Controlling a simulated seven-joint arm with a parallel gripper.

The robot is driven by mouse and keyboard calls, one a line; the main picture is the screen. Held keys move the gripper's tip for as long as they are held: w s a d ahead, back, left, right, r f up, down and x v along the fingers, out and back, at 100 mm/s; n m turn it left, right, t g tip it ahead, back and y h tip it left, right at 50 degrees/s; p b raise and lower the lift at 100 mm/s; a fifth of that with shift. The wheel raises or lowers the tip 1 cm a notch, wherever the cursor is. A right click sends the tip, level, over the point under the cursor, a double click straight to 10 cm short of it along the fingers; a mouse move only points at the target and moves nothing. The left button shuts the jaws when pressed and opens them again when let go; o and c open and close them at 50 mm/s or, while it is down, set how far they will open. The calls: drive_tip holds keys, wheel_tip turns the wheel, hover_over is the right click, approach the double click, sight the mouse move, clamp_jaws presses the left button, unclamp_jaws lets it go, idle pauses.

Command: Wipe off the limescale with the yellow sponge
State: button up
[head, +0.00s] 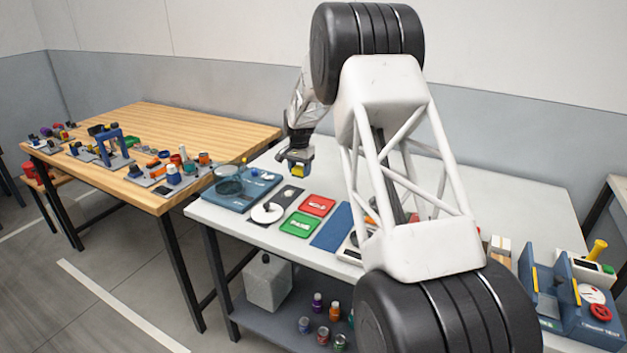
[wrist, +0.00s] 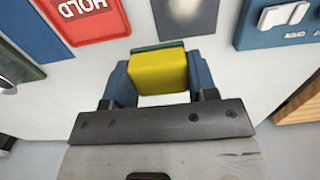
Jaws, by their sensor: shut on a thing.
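The yellow sponge (wrist: 172,72) has a darker green layer on its far side. My gripper (wrist: 158,82) is shut on it, one blue finger on each side. In the head view my gripper (head: 296,160) holds the sponge (head: 298,171) above the white table, near a dark plate (head: 289,194). In the wrist view the dark plate (wrist: 204,20) lies just beyond the sponge. It bears a blurry whitish patch (wrist: 184,7), which looks like the limescale and is cut by the top edge. I cannot tell the exact gap between sponge and plate.
A red tray (head: 317,205) marked HOLD, a green tray (head: 298,225) and a blue mat (head: 332,228) lie to the right. A blue fixture (head: 225,198) stands to the left, and a white disc (head: 267,213) lies in front. My arm hides part of the table.

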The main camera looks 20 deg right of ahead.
drive_tip(key=shift+w+a+r, duration=0.1)
drive_tip(key=shift+w+a, duration=0.4)
drive_tip(key=shift+w, duration=0.35)
drive_tip(key=shift+w+a+r, duration=0.1)
drive_tip(key=shift+w+a, duration=0.35)
drive_tip(key=shift+w, duration=0.35)
drive_tip(key=shift+f, duration=0.1)
